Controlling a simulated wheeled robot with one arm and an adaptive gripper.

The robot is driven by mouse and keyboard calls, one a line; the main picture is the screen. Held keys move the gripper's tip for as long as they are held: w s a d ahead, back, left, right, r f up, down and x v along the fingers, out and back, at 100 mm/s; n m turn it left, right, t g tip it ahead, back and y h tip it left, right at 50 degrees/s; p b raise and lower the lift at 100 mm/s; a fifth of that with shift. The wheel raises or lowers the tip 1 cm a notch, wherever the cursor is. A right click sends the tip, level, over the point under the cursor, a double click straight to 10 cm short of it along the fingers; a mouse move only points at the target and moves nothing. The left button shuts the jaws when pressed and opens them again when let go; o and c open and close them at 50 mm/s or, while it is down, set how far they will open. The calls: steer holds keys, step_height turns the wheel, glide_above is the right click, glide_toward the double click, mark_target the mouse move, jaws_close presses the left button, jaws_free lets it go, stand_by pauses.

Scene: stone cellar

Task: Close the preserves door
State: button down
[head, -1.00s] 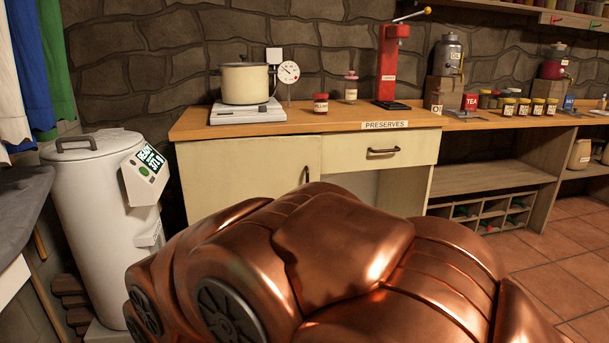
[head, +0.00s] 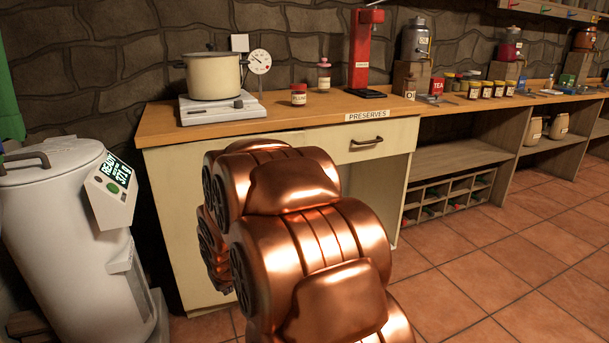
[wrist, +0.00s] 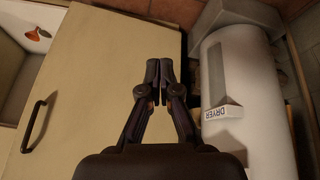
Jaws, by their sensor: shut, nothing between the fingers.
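The preserves cabinet (head: 185,215) is cream-coloured, with a wooden top and a PRESERVES label (head: 367,115) above its drawer. In the head view my copper arm covers much of its door. In the wrist view the cream door panel (wrist: 95,75) fills the left and middle, with a dark bar handle (wrist: 35,127) near its left edge. A pale recess shows past that edge; I cannot tell how far ajar the door is. My gripper (wrist: 159,70) is shut and empty, over the panel's side away from the handle. Contact is unclear. The head view hides the gripper.
A white dryer (head: 65,225) stands close left of the cabinet; it also shows beside my gripper in the wrist view (wrist: 240,90). A pot (head: 213,75) on a scale, jars and a red press (head: 360,50) stand on the counter. Tiled floor at right is clear.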

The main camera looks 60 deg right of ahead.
steer(key=w+d+r+m+t+h+p, duration=0.1)
steer(key=w+d+t, duration=0.1)
steer(key=d, duration=0.5)
steer(key=w+d+r+m+t+h, duration=0.1)
steer(key=w+d, duration=0.2)
steer(key=d, duration=0.4)
steer(key=s+d+r+m+t+h+p, duration=0.1)
steer(key=s+d+r+t+h, duration=0.15)
steer(key=d, duration=0.55)
steer(key=s+d+r+m+t+h, duration=0.1)
steer(key=s+d+r+t+h, duration=0.15)
steer(key=d, duration=0.45)
steer(key=s+d+r+t+h+p, duration=0.1)
steer(key=s+d+h, duration=0.15)
steer(key=d, duration=0.55)
steer(key=b+x, duration=0.3)
steer(key=x, duration=1)
steer(key=shift+w+r+y, duration=0.2)
steer(key=shift+w+y, duration=0.15)
steer(key=shift+w, duration=0.05)
steer(key=shift+d, duration=0.15)
